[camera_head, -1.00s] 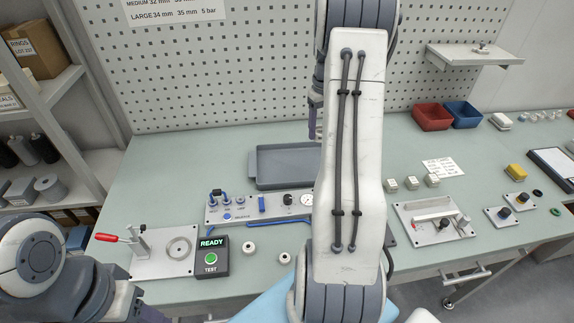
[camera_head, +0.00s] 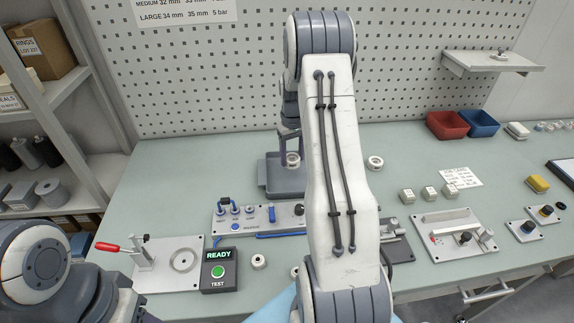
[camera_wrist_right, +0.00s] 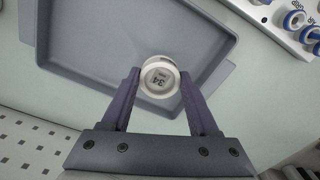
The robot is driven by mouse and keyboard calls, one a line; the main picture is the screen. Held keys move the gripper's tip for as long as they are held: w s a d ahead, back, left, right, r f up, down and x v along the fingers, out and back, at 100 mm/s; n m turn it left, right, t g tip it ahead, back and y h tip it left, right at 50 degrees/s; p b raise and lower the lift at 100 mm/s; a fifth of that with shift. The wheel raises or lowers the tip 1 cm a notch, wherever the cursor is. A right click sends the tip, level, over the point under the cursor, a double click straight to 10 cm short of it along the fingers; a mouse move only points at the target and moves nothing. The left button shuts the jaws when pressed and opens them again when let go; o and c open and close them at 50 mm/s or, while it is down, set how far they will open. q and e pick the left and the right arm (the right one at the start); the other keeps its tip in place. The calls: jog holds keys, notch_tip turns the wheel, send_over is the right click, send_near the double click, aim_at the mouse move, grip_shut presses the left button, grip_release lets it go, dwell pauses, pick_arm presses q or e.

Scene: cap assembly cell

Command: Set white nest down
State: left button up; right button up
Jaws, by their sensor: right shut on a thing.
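In the head view the nest (camera_head: 293,160) shows at the right gripper (camera_head: 291,152), over the back part of the grey tray (camera_head: 263,174). The wrist view shows the tray (camera_wrist_right: 105,45) beneath and around it; whether the nest touches the tray floor I cannot tell. My right forearm hides the tray's right part. Of my left arm only links and a bit of purple at the bottom left edge show; its jaws are not clear.
Another white ring (camera_head: 374,163) lies right of the tray. A blue-fitted valve panel (camera_head: 262,218) stands in front of the tray. A test box (camera_head: 219,271) reads READY, beside a clamp plate (camera_head: 166,265). A white ring part (camera_head: 258,262) lies near it. The table left of the tray is clear.

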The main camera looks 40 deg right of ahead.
aim_at(286, 176)
jog(key=shift+w+a+f, duration=0.55)
jog(key=shift+w+a, duration=0.15)
notch_tip(286, 176, down, 4)
jog(key=shift+r+p, duration=0.1)
jog(key=shift+p, duration=0.55)
jog(key=shift+f, duration=0.2)
jog(key=shift+f, duration=0.2)
jog(key=o, duration=1.4)
jog(key=shift+c, duration=0.2)
jog(key=shift+r, duration=0.2)
